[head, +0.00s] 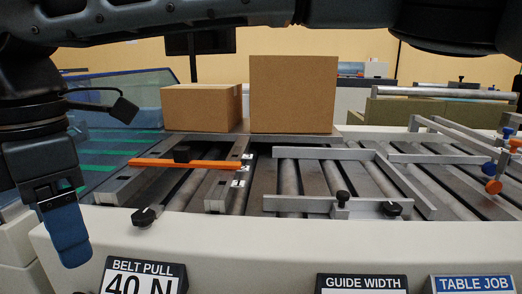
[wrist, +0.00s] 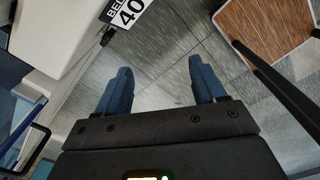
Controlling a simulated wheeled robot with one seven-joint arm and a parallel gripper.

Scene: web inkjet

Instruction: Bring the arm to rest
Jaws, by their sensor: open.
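My gripper (head: 66,232) hangs at the left of the head view, pointing down in front of the machine's left end. Its blue fingers show apart in the wrist view (wrist: 161,92), with nothing between them and grey floor tiles below. My dark arm runs across the top of the head view and comes down at the left. The gripper is clear of the machine front, as far as the views show.
A roller conveyor machine (head: 250,240) fills the front, with metal guide rails and an orange bar (head: 185,164). Two cardboard boxes, a smaller one (head: 200,108) and a taller one (head: 293,95), stand on it. A brown-topped surface (wrist: 265,30) is at the wrist view's upper right.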

